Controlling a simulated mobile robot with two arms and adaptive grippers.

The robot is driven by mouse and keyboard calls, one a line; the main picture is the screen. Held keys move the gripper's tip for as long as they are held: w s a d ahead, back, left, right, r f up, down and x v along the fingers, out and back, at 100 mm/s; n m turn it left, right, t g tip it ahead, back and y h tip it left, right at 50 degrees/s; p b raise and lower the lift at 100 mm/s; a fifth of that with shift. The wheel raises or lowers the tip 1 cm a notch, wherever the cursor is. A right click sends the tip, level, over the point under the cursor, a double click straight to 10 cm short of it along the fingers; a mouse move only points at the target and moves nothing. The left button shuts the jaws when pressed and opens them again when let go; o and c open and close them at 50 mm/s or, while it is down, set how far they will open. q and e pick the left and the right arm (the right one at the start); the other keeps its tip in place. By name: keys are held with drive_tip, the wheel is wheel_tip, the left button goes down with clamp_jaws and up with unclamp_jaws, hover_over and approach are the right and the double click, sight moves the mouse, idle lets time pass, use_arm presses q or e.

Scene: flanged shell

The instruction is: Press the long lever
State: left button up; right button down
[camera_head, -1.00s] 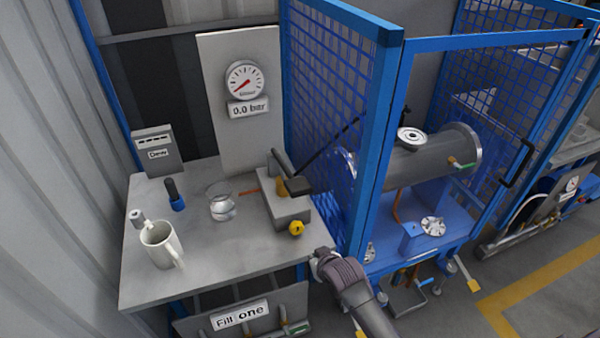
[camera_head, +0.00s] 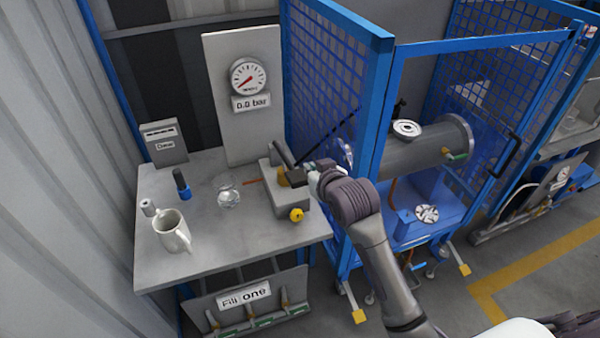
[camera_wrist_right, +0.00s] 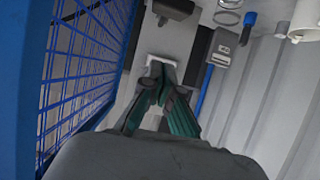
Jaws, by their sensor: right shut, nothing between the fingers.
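A grey pump-like block (camera_head: 293,205) stands on the right part of the table. A dark grey lever (camera_head: 281,152) slants up from its top, with an orange-yellow part (camera_head: 283,179) beside it and a yellow knob (camera_head: 296,214) on its front. My right gripper (camera_head: 308,172) is at the block's upper right, close to the lever. Its fingers partly hide the lever's near end, so I cannot tell whether they touch. In the right wrist view the gripper (camera_wrist_right: 162,76) is shut and empty, with a dark piece (camera_wrist_right: 172,8) beyond the fingertips. My left gripper is not in view.
A blue mesh cage (camera_head: 335,90) rises just right of the block. A gauge (camera_head: 248,77) reading near zero hangs on a board behind. A mug (camera_head: 172,232), a glass vessel (camera_head: 228,193) and a blue-based bottle (camera_head: 182,184) stand left on the table (camera_head: 225,250).

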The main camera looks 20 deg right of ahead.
drive_tip(key=p, duration=0.3)
hover_over(300, 178)
drive_tip(key=f, duration=0.4)
drive_tip(key=shift+w, duration=0.35)
drive_tip(key=f, duration=0.1)
drive_tip(key=f+p, duration=0.1)
drive_tip(key=shift+s+f, duration=0.25)
drive_tip(key=shift+f, duration=0.05)
drive_tip(key=shift+s+f, duration=0.2)
drive_tip(key=shift+f, duration=0.55)
drive_tip(key=shift+f, duration=0.15)
